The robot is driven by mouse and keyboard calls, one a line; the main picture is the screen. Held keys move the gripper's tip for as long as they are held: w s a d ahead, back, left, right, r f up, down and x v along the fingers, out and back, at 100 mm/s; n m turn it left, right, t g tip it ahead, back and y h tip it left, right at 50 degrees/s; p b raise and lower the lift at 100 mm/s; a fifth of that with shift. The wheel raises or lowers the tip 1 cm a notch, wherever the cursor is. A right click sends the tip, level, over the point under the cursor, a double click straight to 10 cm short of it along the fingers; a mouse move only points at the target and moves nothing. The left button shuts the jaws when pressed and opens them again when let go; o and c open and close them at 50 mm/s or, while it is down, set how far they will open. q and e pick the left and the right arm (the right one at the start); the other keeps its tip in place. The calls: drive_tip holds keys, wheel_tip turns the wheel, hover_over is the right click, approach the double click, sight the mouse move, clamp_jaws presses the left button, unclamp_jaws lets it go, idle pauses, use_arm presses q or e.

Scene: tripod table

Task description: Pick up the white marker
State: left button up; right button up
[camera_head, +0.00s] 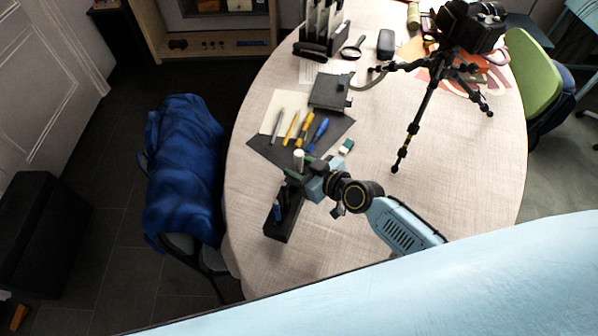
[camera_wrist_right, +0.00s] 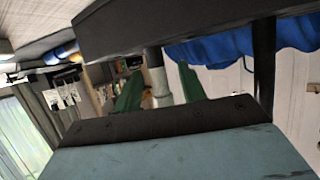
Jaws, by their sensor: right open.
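The white marker (camera_head: 299,160) stands upright at the far end of the black pen holder (camera_head: 285,226), on the near left of the round table. My right gripper (camera_head: 294,173) is at the marker, with its green fingers open. In the right wrist view the marker (camera_wrist_right: 158,82) shows between the two fingers (camera_wrist_right: 160,88), with the dark holder (camera_wrist_right: 150,25) across the top of the picture. I cannot tell whether a finger touches it. The marker's lower part is hidden by the gripper and holder in the head view. My left gripper is not in view.
A blue marker (camera_head: 277,209) also stands in the holder. Several pens and a blue tool (camera_head: 319,131) lie on a dark mat (camera_head: 262,150) behind. An eraser (camera_head: 346,146) lies right of it. A tripod (camera_head: 425,105) stands farther right. The table's right front (camera_head: 460,190) is clear.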

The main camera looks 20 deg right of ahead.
drive_tip(key=shift+x, duration=1.2)
clamp_jaws()
